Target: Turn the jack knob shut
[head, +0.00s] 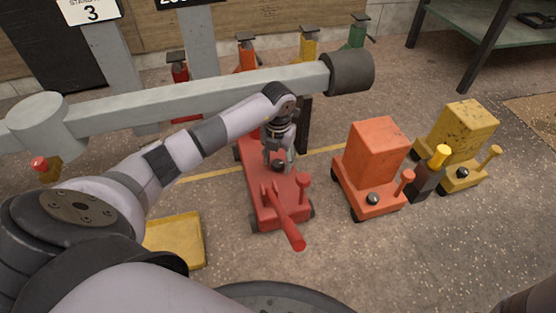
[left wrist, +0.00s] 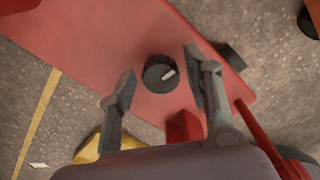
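The red jack (head: 262,190) stands on the floor below the grey beam, its red handle (head: 288,222) slanting toward me. Its knob (left wrist: 157,76) is a black round cap with a white mark, on the red top face in the left wrist view. It also shows in the head view (head: 278,166), just under the gripper. My left gripper (head: 279,157) points down over the jack. In the left wrist view my left gripper (left wrist: 159,70) is open, with one finger on each side of the knob and gaps between. My right gripper is not seen.
An orange jack (head: 376,152) and a yellow jack (head: 466,130) stand to the right. A yellow tray (head: 178,240) lies left of the red jack. The grey beam (head: 200,98) crosses above. Several coloured stands line the back; a green table (head: 490,45) is at upper right.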

